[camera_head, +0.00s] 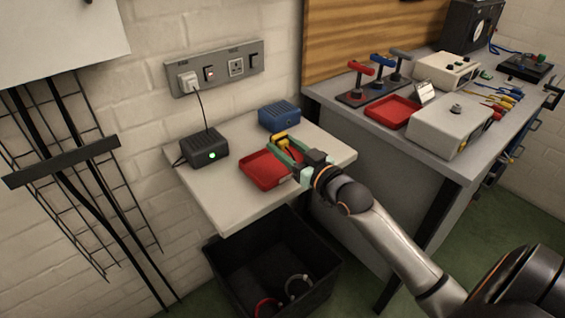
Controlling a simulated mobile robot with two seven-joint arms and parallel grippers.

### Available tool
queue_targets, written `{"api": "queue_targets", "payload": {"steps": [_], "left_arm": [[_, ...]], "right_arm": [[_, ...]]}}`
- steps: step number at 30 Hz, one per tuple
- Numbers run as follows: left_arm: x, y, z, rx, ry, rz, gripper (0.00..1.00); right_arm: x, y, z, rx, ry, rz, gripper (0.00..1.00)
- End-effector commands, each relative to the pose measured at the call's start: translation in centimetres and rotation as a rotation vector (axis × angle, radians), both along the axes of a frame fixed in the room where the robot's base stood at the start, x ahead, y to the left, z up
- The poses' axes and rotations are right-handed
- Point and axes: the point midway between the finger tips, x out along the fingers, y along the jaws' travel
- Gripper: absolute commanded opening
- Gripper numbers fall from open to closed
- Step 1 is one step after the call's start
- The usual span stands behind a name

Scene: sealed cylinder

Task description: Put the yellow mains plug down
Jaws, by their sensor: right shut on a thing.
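My right gripper (284,150) reaches in from the lower right over the small grey shelf. It is shut on the yellow mains plug (282,142), which shows only in part between the fingers. The plug is above or close to the back right of a red tray (262,172) on the shelf. I cannot tell whether the plug touches anything below it. My left gripper is not in view.
On the shelf (235,208) stand a black box with a green light (204,149) and a blue box (279,115). A wall socket panel (216,69) holds a white plug. A black bin (230,262) sits below. The bench (470,150) at right is cluttered.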

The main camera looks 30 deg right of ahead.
Motion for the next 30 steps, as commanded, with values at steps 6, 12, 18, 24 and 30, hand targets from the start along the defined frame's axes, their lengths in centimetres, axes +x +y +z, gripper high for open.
{"api": "queue_targets", "payload": {"steps": [6,12,18,24,30], "left_arm": [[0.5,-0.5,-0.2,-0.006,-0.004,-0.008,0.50],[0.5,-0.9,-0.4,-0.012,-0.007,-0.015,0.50],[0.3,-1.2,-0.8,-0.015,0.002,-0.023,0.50],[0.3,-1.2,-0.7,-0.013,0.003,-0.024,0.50],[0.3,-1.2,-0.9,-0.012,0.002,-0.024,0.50]], "right_arm": [[1.9,-0.8,-2.4,-0.001,-0.003,0.000,0.00],[2.6,-1.2,-4.3,-0.001,0.000,-0.001,0.00],[2.6,-1.1,-6.3,-0.001,-0.003,-0.001,0.00],[2.6,-1.1,-6.3,-0.001,-0.004,-0.001,0.00],[2.5,-1.1,-6.8,-0.001,-0.003,-0.001,0.00]]}}
